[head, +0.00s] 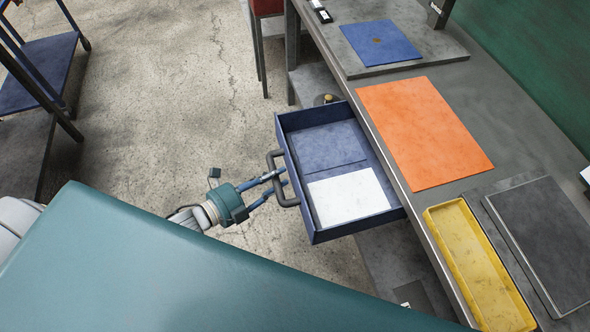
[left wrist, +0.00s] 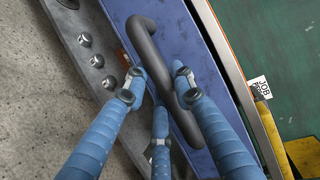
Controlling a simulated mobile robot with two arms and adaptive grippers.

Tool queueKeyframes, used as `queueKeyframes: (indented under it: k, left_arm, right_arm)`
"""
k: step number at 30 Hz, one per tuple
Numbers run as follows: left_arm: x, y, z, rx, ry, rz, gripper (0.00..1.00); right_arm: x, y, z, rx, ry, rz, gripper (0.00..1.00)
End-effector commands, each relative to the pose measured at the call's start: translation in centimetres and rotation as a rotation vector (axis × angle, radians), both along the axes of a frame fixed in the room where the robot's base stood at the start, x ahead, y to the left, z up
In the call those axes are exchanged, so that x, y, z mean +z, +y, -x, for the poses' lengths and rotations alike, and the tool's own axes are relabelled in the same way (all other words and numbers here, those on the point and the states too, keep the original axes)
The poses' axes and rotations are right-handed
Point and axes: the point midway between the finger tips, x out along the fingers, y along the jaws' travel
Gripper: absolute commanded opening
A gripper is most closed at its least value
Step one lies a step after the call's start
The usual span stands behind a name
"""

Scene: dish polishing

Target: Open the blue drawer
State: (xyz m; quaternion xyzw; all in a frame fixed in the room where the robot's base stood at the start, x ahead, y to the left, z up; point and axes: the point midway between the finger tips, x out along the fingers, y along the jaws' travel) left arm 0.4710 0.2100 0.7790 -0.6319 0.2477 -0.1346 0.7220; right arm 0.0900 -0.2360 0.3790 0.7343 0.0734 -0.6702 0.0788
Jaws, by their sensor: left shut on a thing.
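The blue drawer (head: 334,170) stands pulled out from under the grey workbench in the head view, and its inside shows. A white sheet (head: 348,196) and a blue-grey sheet (head: 325,146) lie in it. Its dark handle (head: 280,178) is on the front face. My left gripper (head: 279,184) is at the handle, its blue fingers shut on it. In the left wrist view the fingers (left wrist: 160,88) sit on both sides of the handle (left wrist: 163,65), against the blue drawer front (left wrist: 205,75). My right gripper does not show.
The grey workbench (head: 490,110) carries an orange mat (head: 424,132), a blue mat (head: 380,42), a yellow tray (head: 480,268) and a dark plate (head: 543,243). A blue-topped stand (head: 38,75) is at the left. The concrete floor (head: 165,95) between is clear.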

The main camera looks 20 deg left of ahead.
Motion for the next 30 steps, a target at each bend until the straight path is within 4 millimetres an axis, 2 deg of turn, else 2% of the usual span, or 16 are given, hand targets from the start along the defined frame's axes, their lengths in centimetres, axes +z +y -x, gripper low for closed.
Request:
queueKeyframes:
  k: [7,20,21,23,30]
  left_arm:
    - [-0.1,1.7,1.2,0.001,0.001,-0.003,0.00]
    - [-0.1,2.0,1.4,0.002,0.000,-0.002,0.00]
    - [-0.1,2.0,1.3,0.002,0.000,-0.002,0.31]
    - [-0.1,1.9,1.3,0.002,0.000,-0.002,0.43]
    - [0.0,1.9,1.3,0.001,-0.001,-0.001,0.45]
  right_arm:
    - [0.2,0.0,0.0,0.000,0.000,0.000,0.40]
    - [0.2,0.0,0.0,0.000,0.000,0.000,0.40]
    - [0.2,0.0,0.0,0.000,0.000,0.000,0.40]
    - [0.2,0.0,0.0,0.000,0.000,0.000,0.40]
    - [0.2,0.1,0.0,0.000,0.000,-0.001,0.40]
